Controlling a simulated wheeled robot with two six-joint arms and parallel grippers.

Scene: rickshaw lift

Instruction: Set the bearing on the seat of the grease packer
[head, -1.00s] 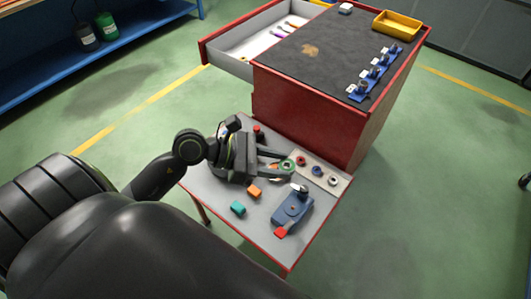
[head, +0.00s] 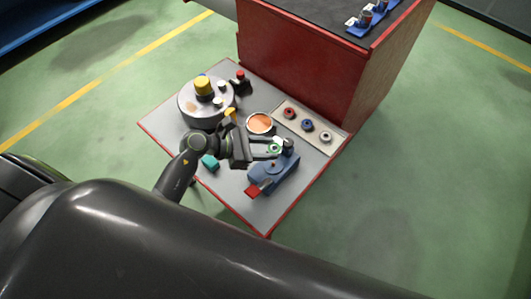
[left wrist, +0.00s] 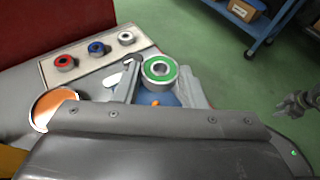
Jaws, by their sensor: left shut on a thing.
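My left gripper (head: 274,148) is shut on a bearing with a green ring (head: 274,149). In the left wrist view the green bearing (left wrist: 160,70) lies flat between the two fingertips. The blue grease packer (head: 284,172), with a red end piece (head: 253,191), stands on the cart under and beside the fingers. The bearing appears to be above the packer; the gap between them cannot be judged. The packer (left wrist: 166,99) is partly hidden by the bearing and fingers in the wrist view. A dark gripper, probably my right (left wrist: 298,104), shows small at the right edge of that view.
A pale tray (head: 333,143) with red, blue and grey rings lies behind the packer. An open orange-filled tin (head: 260,123), a round grey drum (head: 205,118) and a teal block (head: 210,163) share the cart top. A red cabinet (head: 300,65) stands behind.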

